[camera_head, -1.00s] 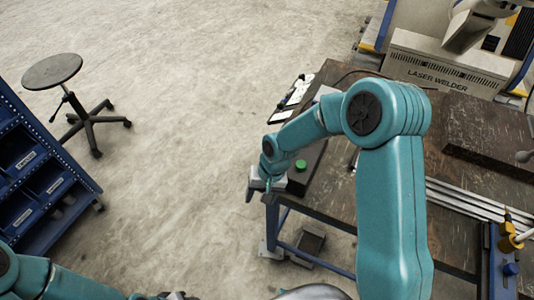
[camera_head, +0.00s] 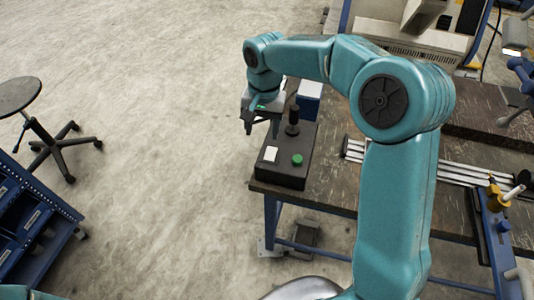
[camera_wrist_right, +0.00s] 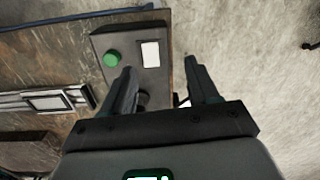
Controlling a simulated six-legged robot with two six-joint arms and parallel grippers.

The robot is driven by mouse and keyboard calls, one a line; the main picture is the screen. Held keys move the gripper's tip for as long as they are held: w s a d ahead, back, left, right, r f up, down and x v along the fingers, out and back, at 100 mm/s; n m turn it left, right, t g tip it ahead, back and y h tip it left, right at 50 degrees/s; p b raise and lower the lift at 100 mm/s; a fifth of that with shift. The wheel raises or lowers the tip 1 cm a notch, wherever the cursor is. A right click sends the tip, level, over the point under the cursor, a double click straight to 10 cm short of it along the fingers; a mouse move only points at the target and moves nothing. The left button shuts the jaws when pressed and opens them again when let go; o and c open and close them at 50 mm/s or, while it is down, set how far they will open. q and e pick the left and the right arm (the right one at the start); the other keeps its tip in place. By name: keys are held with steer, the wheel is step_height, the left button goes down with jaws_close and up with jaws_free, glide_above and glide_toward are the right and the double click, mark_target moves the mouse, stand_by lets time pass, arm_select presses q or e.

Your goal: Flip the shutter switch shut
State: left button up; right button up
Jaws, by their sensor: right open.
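A dark control box (camera_head: 275,176) sits at the near left corner of the workbench. It carries a green button (camera_head: 297,160), a white label (camera_head: 271,154) and an upright black switch lever (camera_head: 293,122). My right gripper (camera_head: 261,129) is open and empty, pointing down just left of the lever. In the right wrist view the box (camera_wrist_right: 125,38) lies beyond the open fingers (camera_wrist_right: 160,68). There the lever (camera_wrist_right: 143,98) is partly hidden near the left finger; I cannot tell whether they touch. My left gripper is out of view.
The workbench (camera_head: 345,190) holds metal rails (camera_head: 430,170) and a blue-and-white box (camera_head: 309,101) behind the lever. A blue fixture (camera_head: 500,235) stands at the right. Open floor (camera_head: 150,130) lies left of the bench, with a stool (camera_head: 20,95) farther off.

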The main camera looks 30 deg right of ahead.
step_height(320, 180, up, 5)
steer(key=m, duration=0.1)
glide_above(269, 159)
steer(key=shift+h, duration=0.3)
step_height(269, 159, down, 16)
steer(key=shift+r+p, duration=0.25)
steer(key=shift+p, duration=0.15)
steer(key=shift+f, duration=0.5)
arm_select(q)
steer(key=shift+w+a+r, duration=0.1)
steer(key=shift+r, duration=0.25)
